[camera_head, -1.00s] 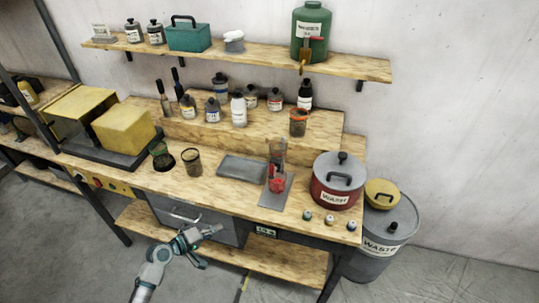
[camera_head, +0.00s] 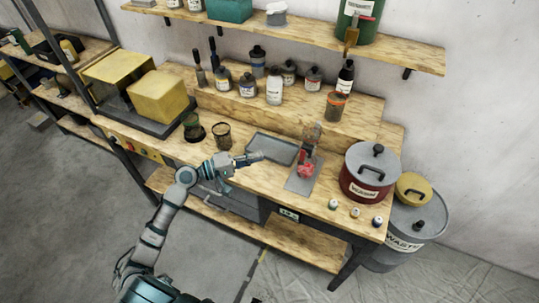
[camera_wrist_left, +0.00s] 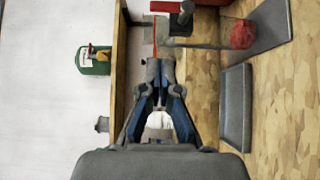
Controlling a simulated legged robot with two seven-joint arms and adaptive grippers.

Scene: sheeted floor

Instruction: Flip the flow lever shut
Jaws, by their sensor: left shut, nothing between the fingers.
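The green drum (camera_head: 357,22) stands on the upper wall shelf at the top right, partly cut off by the frame. A tap with a brownish-yellow body (camera_head: 350,42) hangs at its front, and a red lever (camera_head: 364,17) lies roughly level above it. The drum also shows at the left in the left wrist view (camera_wrist_left: 90,63); its tap is small there. My left gripper (camera_head: 262,156) is shut and empty above the bench, near a grey tray, well below and to the left of the tap. Its closed fingers show in the left wrist view (camera_wrist_left: 160,68). My right gripper is not in view.
A stand with red glassware (camera_head: 304,168) is just right of my left gripper. Bottles stand on the raised step behind. The shelf edge (camera_head: 400,58) overhangs the back.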

